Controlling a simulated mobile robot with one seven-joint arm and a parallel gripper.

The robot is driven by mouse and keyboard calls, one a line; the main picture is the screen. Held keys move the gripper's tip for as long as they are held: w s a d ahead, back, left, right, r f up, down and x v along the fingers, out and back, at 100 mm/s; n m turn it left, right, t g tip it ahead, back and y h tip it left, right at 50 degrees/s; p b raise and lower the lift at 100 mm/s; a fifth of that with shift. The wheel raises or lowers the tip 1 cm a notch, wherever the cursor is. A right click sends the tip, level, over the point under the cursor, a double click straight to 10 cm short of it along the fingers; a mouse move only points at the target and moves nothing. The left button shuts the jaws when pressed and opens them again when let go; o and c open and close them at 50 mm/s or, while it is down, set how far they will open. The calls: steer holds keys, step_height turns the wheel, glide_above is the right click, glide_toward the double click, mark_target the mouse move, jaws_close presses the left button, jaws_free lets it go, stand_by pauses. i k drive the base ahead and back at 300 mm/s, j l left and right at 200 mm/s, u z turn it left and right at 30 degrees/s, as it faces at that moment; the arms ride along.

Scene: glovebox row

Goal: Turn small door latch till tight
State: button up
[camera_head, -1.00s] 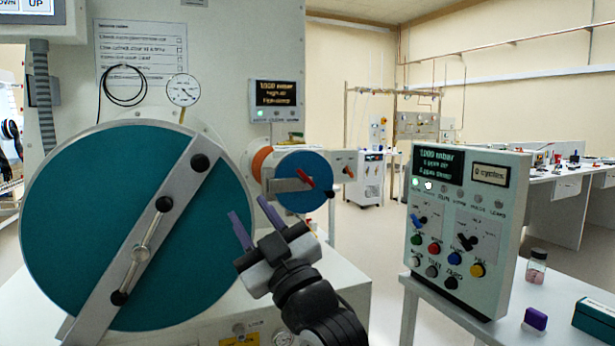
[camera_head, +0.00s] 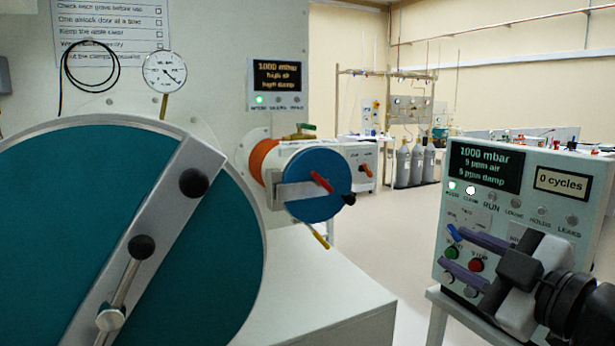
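The small round door (camera_head: 322,203) is blue and closes the end of a short orange-and-white cylinder in the middle of the view. A grey bar crosses it, with a red-handled latch (camera_head: 321,182) at its centre, tilted down to the right. A black knob (camera_head: 348,199) sits at the door's right edge. How tight the latch is cannot be seen. My gripper (camera_head: 460,258) is at the lower right, in front of the control panel in the picture and well right of the latch. Its two purple fingers are apart, with nothing between them.
The large teal door (camera_head: 60,230) with its grey bar and black-knobbed handle fills the left. The control panel (camera_head: 482,165) stands on the right. A yellow-tipped lever (camera_head: 320,240) hangs below the small door. A white surface (camera_head: 320,305) lies below, with open floor to its right.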

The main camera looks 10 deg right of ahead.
mark_target(320, 181)
steer(key=i+j, duration=0.2)
steer(key=i, duration=0.2)
steer(key=i+j, duration=0.25)
steer(key=i, duration=0.15)
